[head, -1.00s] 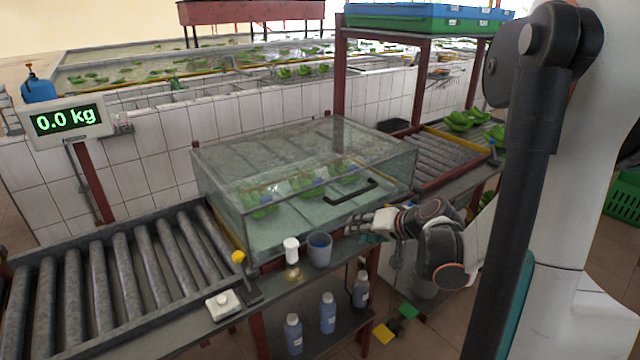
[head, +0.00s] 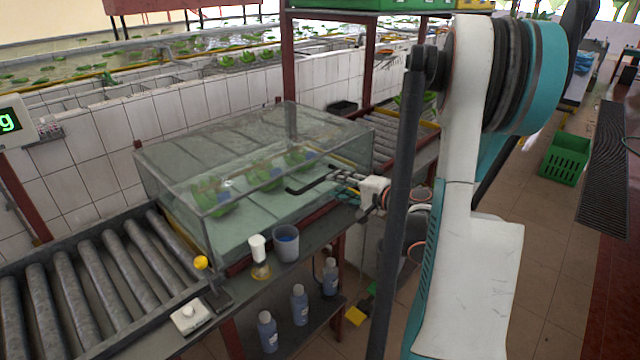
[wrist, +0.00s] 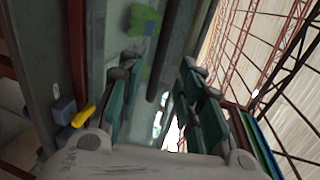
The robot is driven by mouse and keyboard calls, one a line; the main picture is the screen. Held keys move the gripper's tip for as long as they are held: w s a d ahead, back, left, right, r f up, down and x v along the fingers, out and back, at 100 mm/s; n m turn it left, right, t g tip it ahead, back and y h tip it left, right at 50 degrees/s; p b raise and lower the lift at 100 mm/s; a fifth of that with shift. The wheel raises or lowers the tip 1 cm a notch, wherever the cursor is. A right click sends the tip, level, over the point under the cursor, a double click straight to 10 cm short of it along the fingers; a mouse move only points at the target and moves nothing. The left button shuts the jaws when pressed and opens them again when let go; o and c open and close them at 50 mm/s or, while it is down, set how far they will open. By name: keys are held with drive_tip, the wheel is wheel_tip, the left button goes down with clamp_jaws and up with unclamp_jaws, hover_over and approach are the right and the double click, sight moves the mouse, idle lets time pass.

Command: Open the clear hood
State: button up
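The clear hood (head: 190,155) is a transparent box over green banana clusters (head: 265,176) on the work line, and it appears down. Its black bar handle (head: 310,187) is on the front face, toward the right. My gripper (head: 345,180) is at the right end of the handle in the head view. In the wrist view my gripper (wrist: 160,88) has its teal-padded fingers apart. A dark bar, which looks like the handle (wrist: 166,50), runs between and beyond them. I cannot tell whether a finger touches it.
A grey cup (head: 286,246) and a small white-capped bottle (head: 260,262) stand on the ledge in front of the hood. Blue bottles (head: 299,305) stand on the shelf below. Roller conveyors (head: 110,270) flank the hood. A red post (head: 290,65) rises behind it.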

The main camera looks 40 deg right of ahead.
sight(321, 178)
drive_tip(key=b+x, duration=0.1)
drive_tip(key=x, duration=0.6)
drive_tip(key=shift+w, duration=0.3)
clamp_jaws()
